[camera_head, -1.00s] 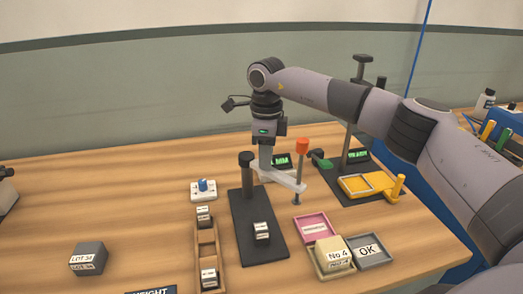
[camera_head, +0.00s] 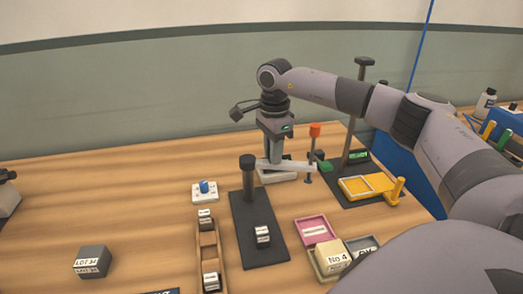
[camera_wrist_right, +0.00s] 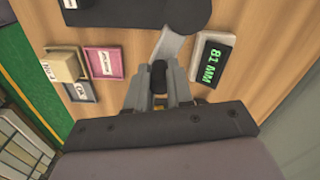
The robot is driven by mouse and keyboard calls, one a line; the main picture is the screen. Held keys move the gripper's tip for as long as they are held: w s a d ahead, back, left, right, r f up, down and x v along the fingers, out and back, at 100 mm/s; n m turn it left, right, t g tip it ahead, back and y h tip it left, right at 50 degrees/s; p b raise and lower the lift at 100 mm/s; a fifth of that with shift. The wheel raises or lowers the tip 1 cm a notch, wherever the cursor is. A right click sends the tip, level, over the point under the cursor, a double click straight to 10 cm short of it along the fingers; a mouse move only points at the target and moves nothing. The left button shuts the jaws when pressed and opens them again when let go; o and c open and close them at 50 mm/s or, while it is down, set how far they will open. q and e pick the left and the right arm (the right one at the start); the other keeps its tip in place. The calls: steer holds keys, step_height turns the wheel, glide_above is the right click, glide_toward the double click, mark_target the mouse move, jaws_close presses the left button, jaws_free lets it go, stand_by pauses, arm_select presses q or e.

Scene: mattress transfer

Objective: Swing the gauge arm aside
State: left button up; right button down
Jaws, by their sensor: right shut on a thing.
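The gauge arm (camera_head: 298,166) is a light grey bar reaching right from the black post (camera_head: 247,175) on a black base plate (camera_head: 245,235). An orange-topped spindle (camera_head: 315,131) stands at its free end. A small labelled block (camera_head: 263,236) sits on the base plate, clear of the arm. My left gripper is not in view.
A display reading 81 MM (camera_wrist_right: 213,58) stands close to the gripper. A yellow fixture (camera_head: 365,187) is to the right. A pink tray (camera_head: 313,230) and a No 4 block (camera_head: 332,256) are in front. A wooden rack (camera_head: 208,245) stands left of the base plate.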

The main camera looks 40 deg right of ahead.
stand_by(0.4)
steer(key=c, duration=1)
jaws_free()
step_height(320, 180, up, 7)
steer(key=shift+r+b, duration=0.15)
steer(key=shift+b, duration=0.15)
